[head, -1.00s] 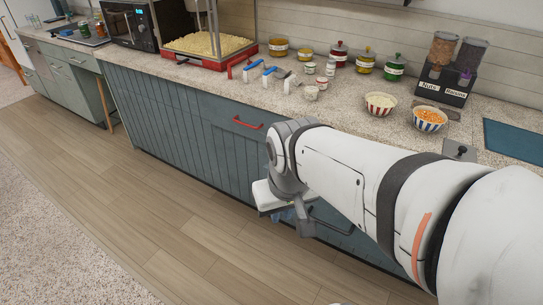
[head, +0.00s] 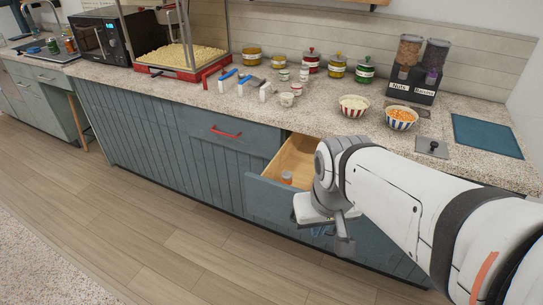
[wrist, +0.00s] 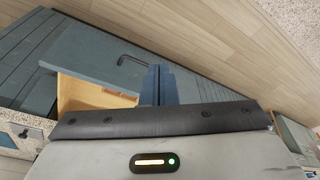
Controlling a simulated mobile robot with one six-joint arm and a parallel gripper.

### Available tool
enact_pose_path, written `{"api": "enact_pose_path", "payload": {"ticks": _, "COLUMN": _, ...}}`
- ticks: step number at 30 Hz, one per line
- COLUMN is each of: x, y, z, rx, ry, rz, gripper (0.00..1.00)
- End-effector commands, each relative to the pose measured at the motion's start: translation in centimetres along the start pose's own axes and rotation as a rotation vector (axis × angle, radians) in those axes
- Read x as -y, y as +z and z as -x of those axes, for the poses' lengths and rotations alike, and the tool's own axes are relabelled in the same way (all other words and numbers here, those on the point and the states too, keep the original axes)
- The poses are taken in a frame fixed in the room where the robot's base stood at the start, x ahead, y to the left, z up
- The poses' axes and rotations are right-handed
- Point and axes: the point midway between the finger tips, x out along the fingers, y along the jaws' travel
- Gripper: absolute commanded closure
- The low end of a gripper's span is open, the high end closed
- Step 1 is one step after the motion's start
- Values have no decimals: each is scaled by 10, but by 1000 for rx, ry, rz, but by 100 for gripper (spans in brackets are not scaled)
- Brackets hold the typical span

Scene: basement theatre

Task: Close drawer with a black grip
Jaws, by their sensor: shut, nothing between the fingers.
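The open drawer (head: 262,196) juts out from the blue-grey counter, with its pale wooden inside partly showing. A small orange-and-white item (head: 287,177) is inside it. In the wrist view the drawer front (wrist: 88,69) carries a black grip (wrist: 130,59); in the head view my arm hides this grip. My gripper (wrist: 158,84) has its dark blue fingers together and empty, to the right of the grip in the wrist view. In the head view my gripper (head: 322,231) is in front of the drawer. I cannot tell whether it touches the drawer front.
A closed drawer with a red handle (head: 226,132) is to the left. The countertop (head: 330,115) holds a popcorn machine (head: 178,55), jars, striped bowls (head: 401,118) and a dispenser (head: 416,68). The wooden floor (head: 130,190) in front is clear.

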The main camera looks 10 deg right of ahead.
Motion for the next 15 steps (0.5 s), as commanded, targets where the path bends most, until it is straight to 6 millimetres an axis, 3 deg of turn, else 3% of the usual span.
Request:
{"api": "enact_pose_path", "payload": {"ticks": 5, "x": 0, "y": -3, "z": 0, "rx": 1, "ry": 4, "rz": 26, "gripper": 100}}
{"api": "enact_pose_path", "payload": {"ticks": 8, "x": 2, "y": -14, "z": -5, "rx": 9, "ry": 21, "rz": 140, "gripper": 100}}
{"api": "enact_pose_path", "payload": {"ticks": 11, "x": 1, "y": -36, "z": -16, "rx": 28, "ry": 48, "rz": 375, "gripper": 100}}
{"api": "enact_pose_path", "payload": {"ticks": 15, "x": 3, "y": -76, "z": -44, "rx": 69, "ry": 85, "rz": 851, "gripper": 100}}
